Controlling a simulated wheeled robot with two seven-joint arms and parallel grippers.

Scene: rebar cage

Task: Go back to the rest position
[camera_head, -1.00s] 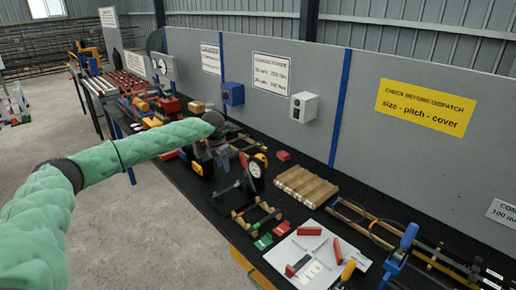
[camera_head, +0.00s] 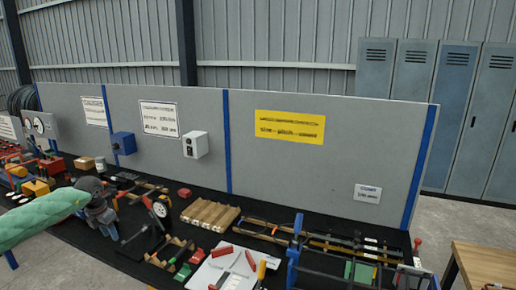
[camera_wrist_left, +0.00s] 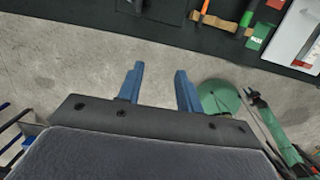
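My left arm comes in from the left in the head view in a green sleeve. Its gripper (camera_head: 108,226) hangs in front of the black bench top, small and partly hard to make out. In the left wrist view, the two blue fingers of the left gripper (camera_wrist_left: 158,86) stand apart with nothing between them. Bare concrete floor lies behind the fingers, and the bench edge is beyond them at the top. My right gripper does not show in either view.
The black bench (camera_head: 120,252) carries a wooden ribbed block (camera_head: 210,214), a white board (camera_head: 222,270) with red-handled items, a dial gauge (camera_head: 160,209) and a blue clamp (camera_head: 295,245). A grey panel (camera_head: 330,150) stands behind. Lockers (camera_head: 400,85) and a wooden table (camera_head: 485,263) are at right.

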